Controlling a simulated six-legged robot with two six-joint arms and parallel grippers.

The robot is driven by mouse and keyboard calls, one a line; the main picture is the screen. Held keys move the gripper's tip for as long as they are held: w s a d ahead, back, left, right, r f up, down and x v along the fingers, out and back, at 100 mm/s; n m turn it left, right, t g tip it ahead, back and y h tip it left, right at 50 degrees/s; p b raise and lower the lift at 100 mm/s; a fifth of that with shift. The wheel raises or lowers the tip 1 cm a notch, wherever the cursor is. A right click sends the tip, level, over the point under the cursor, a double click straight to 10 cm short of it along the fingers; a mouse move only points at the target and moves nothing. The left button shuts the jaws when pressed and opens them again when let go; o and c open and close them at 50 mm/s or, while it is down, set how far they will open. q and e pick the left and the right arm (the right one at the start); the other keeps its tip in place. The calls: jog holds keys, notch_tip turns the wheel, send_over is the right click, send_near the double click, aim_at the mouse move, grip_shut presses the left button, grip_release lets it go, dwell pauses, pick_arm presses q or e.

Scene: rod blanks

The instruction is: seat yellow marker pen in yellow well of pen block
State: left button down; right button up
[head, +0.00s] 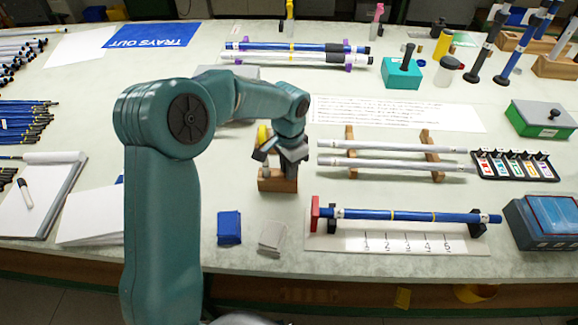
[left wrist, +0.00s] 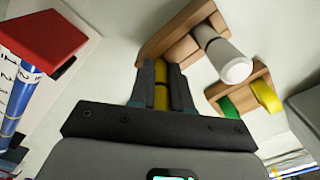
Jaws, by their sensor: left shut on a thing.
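My left gripper (head: 283,157) is over a wooden block (head: 277,184) left of the table's middle. In the left wrist view the left gripper (left wrist: 161,84) is shut on a yellow marker pen (left wrist: 160,93), which shows as a narrow strip between the fingers. The fingertips are close to the edge of the wooden block (left wrist: 148,50), which holds a white pen (left wrist: 228,62) with a grey band. Whether the yellow pen's tip is in a well is hidden. My right gripper is not in view.
Another wooden piece (left wrist: 213,91) holds a green thing (left wrist: 228,107) and a yellow cylinder (left wrist: 265,96). A blue cloth (head: 229,228) and a grey cloth (head: 271,238) lie in front. A blue rod (head: 400,215) with a red end stop (head: 315,212) lies to the right.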

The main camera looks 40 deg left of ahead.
pick_arm(q)
jog(key=shift+s, duration=0.1)
jog(key=c, duration=1.5)
grip_release()
jog(key=shift+f, duration=0.15)
jog(key=o, duration=0.4)
jog(key=shift+r, duration=0.3)
notch_tip(320, 180, up, 12)
jog(key=shift+p, duration=0.35)
